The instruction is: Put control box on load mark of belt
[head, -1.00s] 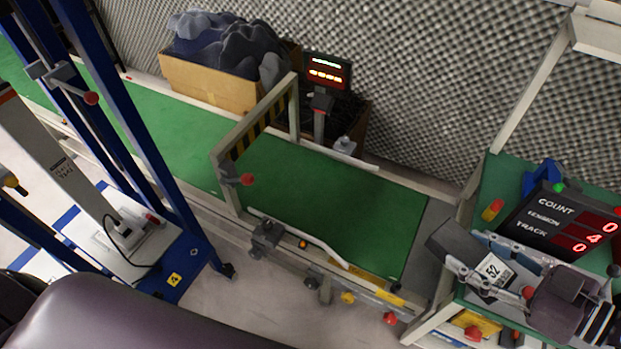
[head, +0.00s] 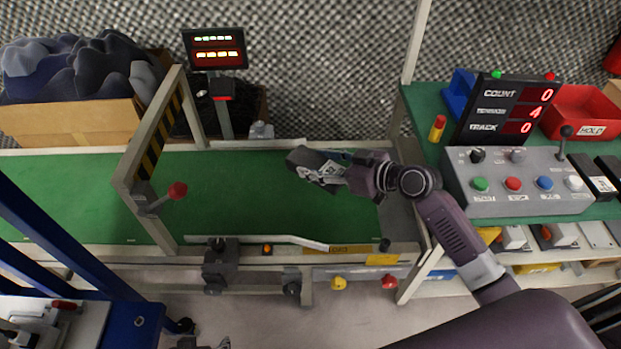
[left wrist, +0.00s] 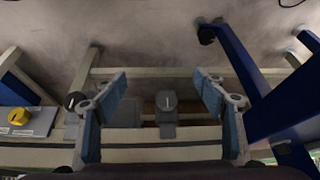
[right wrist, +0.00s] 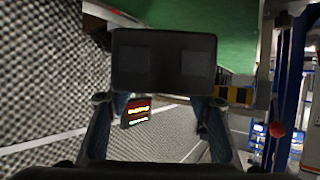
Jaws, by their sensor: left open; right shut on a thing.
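The control box, a dark grey block, is in my right gripper (head: 330,172) over the right part of the green belt (head: 235,195) in the head view. In the right wrist view the box (right wrist: 163,62) spans the two fingertips, with the belt beyond it. I cannot tell the gap between box and belt. I cannot make out a load mark on the belt; the box and arm cover part of its surface. My left gripper (left wrist: 162,88) is open and empty in the left wrist view, near the belt's front frame; the head view barely shows it at the bottom edge.
A striped gate frame (head: 155,150) spans the belt on the left. A display post (head: 214,50) stands behind the belt. A button panel (head: 520,185) and a count display (head: 505,110) stand on the right bench. A blue frame (head: 60,240) stands front left.

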